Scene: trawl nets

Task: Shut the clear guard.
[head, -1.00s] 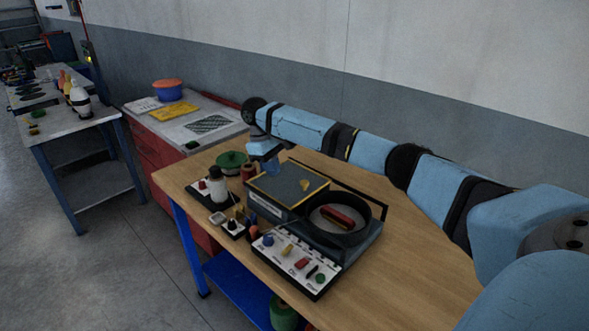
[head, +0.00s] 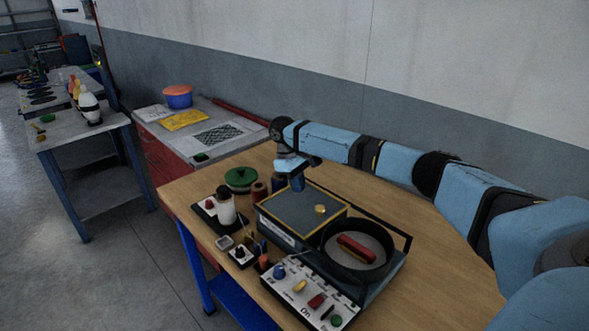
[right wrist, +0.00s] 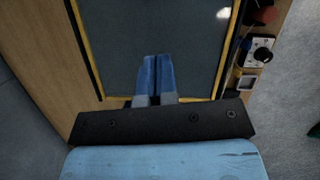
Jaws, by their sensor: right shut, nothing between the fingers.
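The clear guard appears as a yellow-edged, see-through panel (head: 290,212) with a yellow knob (head: 320,210) on it. It lies flat on the left part of a dark bench machine (head: 385,278), beside a round black bowl (head: 329,250). The bowl's top is uncovered and a red spool (head: 356,247) shows inside. My right gripper (head: 297,186) points down at the panel's far edge, fingers together and empty. In the right wrist view its fingertips (right wrist: 157,58) overlap the yellow-edged panel (right wrist: 120,40); whether they touch it I cannot tell. My left gripper is not in view.
A control panel (head: 318,296) with coloured knobs fronts the machine. A black rail (head: 385,224) runs behind the bowl. A white bottle (head: 225,208), a green lid (head: 241,178) and small spools crowd the left. Bare wood (head: 455,255) lies right of the machine.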

